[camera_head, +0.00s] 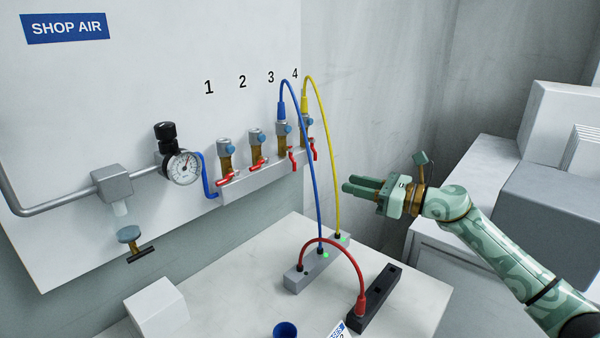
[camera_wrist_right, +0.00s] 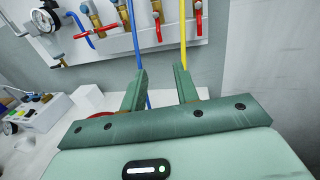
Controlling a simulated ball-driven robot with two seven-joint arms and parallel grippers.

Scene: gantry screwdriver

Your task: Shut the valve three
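Valve three (camera_head: 283,140) is the brass valve under the number 3 on the wall manifold, with the blue hose (camera_head: 313,170) plugged into its top. Its red handle (camera_head: 292,159) hangs down, and the handle also looks vertical in the right wrist view (camera_wrist_right: 158,30). My right gripper (camera_head: 350,183) is right of the valves and apart from them, fingers toward the wall. In the right wrist view its fingers (camera_wrist_right: 160,80) stand apart with nothing held between them. My left gripper is not in view.
Valve four (camera_head: 305,138), with the yellow hose (camera_head: 328,145), sits close right of valve three; its handle also hangs down. The handles of valve one (camera_head: 229,178) and valve two (camera_head: 259,164) slant across. Hoses run down to a grey block (camera_head: 297,280) on the table.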

